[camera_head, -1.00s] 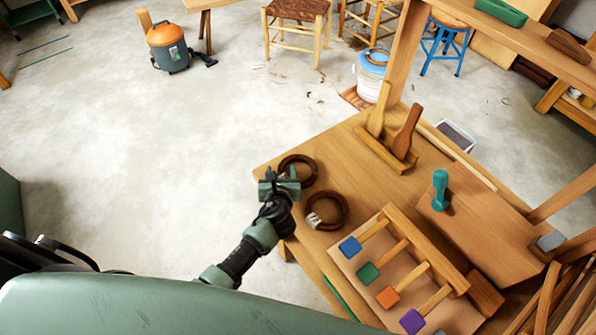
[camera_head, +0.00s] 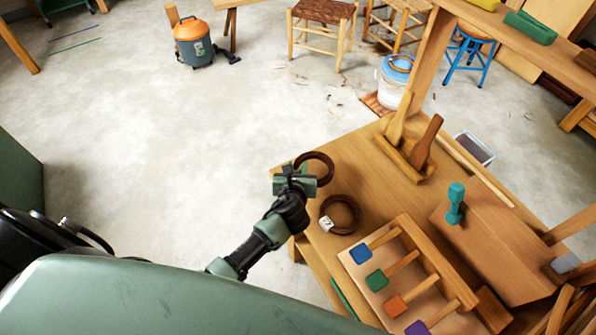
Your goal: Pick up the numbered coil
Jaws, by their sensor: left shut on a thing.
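Two dark brown ring-shaped coils are at the left end of the wooden workbench (camera_head: 349,165). My left gripper (camera_head: 295,180) is shut on the left side of the far coil (camera_head: 326,158), by the bench's left corner. I cannot tell whether this coil touches the bench or is slightly raised. The near coil (camera_head: 356,207) lies flat on the bench, with a white tag (camera_head: 326,224) on its left side. No number is legible on either coil. My gripper hides part of the far coil. My right gripper is not in view.
A rack with colour-ended wooden tools (camera_head: 408,262) stands near the coils. Behind are a wooden holder with two upright paddles (camera_head: 406,160) and a teal dumbbell-shaped tool (camera_head: 456,203) on a wooden block. The floor left of the bench is clear up to an orange vacuum (camera_head: 193,42).

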